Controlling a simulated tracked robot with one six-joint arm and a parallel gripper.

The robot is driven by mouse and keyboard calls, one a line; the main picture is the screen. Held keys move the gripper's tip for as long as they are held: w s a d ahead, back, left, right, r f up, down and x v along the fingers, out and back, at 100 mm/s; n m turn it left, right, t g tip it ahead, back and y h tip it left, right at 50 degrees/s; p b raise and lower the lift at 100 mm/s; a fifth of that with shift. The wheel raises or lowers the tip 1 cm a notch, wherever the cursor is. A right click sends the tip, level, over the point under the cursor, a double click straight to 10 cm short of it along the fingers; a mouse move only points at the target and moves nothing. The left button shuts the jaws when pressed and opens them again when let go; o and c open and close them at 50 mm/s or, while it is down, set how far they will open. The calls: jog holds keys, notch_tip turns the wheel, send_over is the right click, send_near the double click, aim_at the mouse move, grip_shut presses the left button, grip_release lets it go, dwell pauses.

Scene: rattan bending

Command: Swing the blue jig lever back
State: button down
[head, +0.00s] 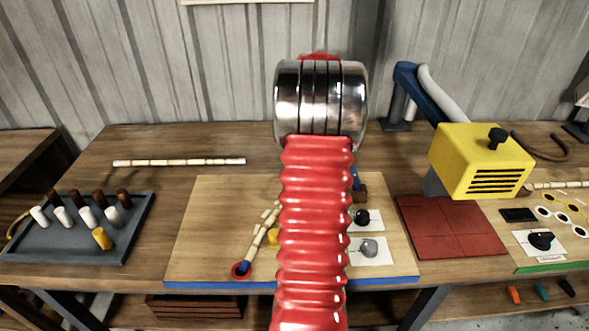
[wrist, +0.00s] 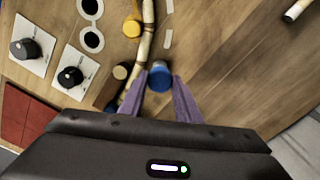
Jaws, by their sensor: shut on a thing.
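The blue jig lever shows as a round blue knob (wrist: 160,77) in the wrist view. My gripper (wrist: 160,85) has its two purple fingers closed on either side of this knob. In the head view my red-sleeved arm hides the gripper and most of the jig, and only a small blue piece (head: 355,179) shows at its right edge. A segmented rattan rod (wrist: 147,40) runs close beside the knob, past a brown wooden peg (wrist: 121,72). In the head view the rod's near part (head: 257,243) slants to a blue end in a red ring on the wooden board (head: 205,215).
Two knobs on white plates, black (head: 362,217) and grey (head: 369,247), sit right of my arm. A red tiled mat (head: 450,226) and a yellow machine (head: 481,160) stand farther right. A grey peg tray (head: 70,235) is at left. Another rattan rod (head: 180,162) lies at the back.

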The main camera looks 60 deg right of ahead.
jog(key=shift+s+d+m, duration=0.75)
jog(key=shift+s+d, duration=0.25)
jog(key=shift+s, duration=0.15)
jog(key=shift+s+d+m, duration=0.75)
jog(key=shift+s+d, duration=0.2)
jog(key=shift+s, duration=0.15)
jog(key=shift+s, duration=0.1)
jog(key=c, duration=1.3)
grip_release()
jog(key=shift+r, duration=0.1)
notch_tip(320, 180, up, 14)
jog(key=shift+f, duration=0.2)
